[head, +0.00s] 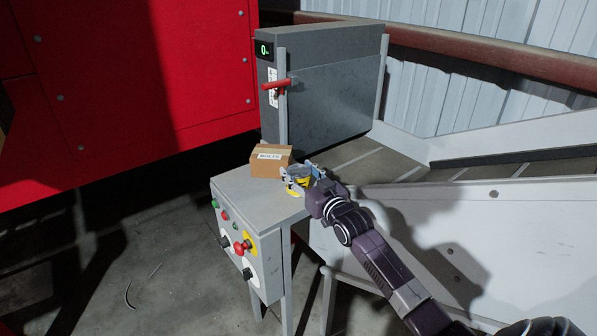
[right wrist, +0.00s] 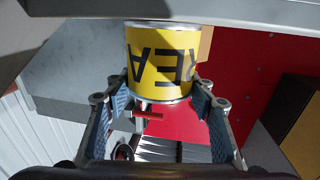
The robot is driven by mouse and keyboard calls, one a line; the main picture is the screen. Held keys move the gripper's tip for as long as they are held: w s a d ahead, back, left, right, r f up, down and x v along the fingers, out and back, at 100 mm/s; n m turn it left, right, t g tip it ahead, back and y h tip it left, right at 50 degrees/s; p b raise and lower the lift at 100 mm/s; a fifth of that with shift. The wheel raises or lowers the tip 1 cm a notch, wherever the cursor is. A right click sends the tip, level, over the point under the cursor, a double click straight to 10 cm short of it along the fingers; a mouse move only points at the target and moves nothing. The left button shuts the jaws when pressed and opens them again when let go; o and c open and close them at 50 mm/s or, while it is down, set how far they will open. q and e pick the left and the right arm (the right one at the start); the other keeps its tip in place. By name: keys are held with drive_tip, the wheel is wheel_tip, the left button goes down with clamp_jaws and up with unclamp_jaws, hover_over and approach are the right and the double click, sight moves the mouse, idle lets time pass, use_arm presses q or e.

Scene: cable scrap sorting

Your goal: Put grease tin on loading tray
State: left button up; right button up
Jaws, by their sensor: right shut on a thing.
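The grease tin (right wrist: 160,60) is a yellow can with metal rims and large dark letters, upside down in the right wrist view. My right gripper (right wrist: 161,90) is shut on it, one finger at each side. In the head view the gripper (head: 300,178) is at the right edge of a grey flat top, and a little yellow of the tin (head: 303,182) shows between its parts. I cannot tell whether the tin touches the top. I take this grey top (head: 240,197) for the loading tray, but no label confirms it. My left gripper is out of view.
A cardboard box (head: 271,161) with a white label stands on the grey top, close left of my gripper. A control panel (head: 236,247) is on the front. A sloped chute (head: 385,165) lies right.

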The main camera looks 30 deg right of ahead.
drive_tip(key=shift+r, duration=0.15)
drive_tip(key=o, duration=1.6)
drive_tip(key=shift+f, duration=0.25)
drive_tip(key=shift+s, duration=0.1)
